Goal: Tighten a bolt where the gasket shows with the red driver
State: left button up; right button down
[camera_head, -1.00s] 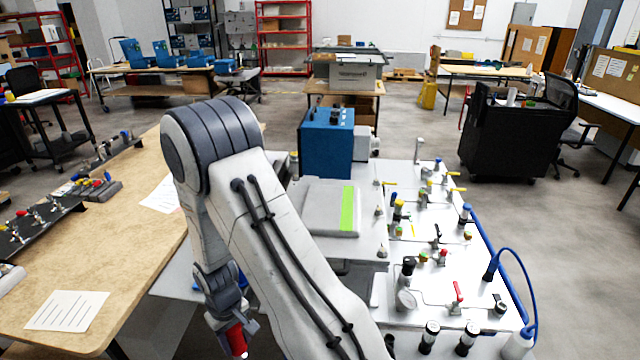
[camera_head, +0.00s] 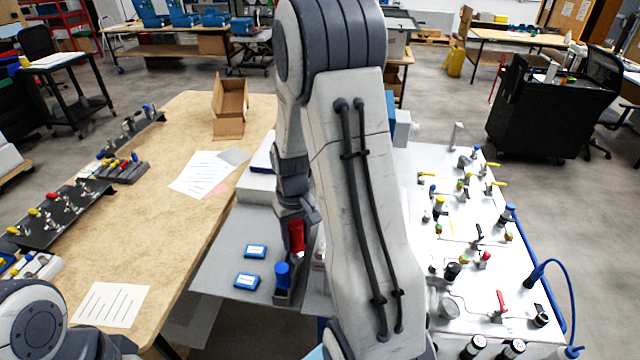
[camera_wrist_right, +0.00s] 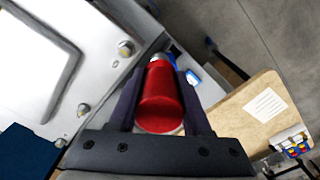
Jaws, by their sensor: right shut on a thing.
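My right gripper (camera_head: 297,222) is shut on the red driver (camera_head: 296,238). In the right wrist view the red driver (camera_wrist_right: 160,98) sits between the two dark fingers (camera_wrist_right: 158,95), its metal end pointing away from the camera. In that view a white panel (camera_wrist_right: 105,75) with a raised cover (camera_wrist_right: 35,50) lies to the left. Knob-like bolts (camera_wrist_right: 126,48) stand along its edge, apart from the driver. I cannot make out a gasket. In the head view my right arm hides much of this panel. My left gripper is not in view.
A blue-handled tool (camera_head: 282,278) stands beside the red driver on a grey surface (camera_head: 215,262). Two blue boxes (camera_head: 256,251) (camera_head: 246,281) lie left of it. The panel with valves and knobs (camera_head: 415,175) is on the right.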

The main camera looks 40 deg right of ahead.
pick_arm(q)
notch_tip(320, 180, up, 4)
jog(key=p, duration=0.3)
pick_arm(e)
jog(key=s+d+r+m, duration=0.1)
jog(key=s+d+r, duration=0.1)
jog(key=d+r, duration=0.5)
pick_arm(q)
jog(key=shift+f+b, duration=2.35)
jog(key=shift+b, duration=0.25)
pick_arm(e)
jog(key=shift+s+a+f, duration=0.1)
jog(key=shift+a+f, duration=0.2)
jog(key=shift+f, duration=0.35)
jog(key=shift+s+a+f, duration=0.1)
jog(key=shift+a+f, duration=0.2)
jog(key=shift+f, duration=0.4)
jog(key=shift+s+a+f, duration=0.1)
jog(key=shift+a+f, duration=0.2)
jog(key=shift+f, duration=0.35)
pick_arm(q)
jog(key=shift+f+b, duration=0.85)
pick_arm(e)
jog(key=shift+s+f, duration=0.1)
jog(key=shift+f, duration=1.15)
jog(key=c, duration=0.9)
grip_release()
grip_shut()
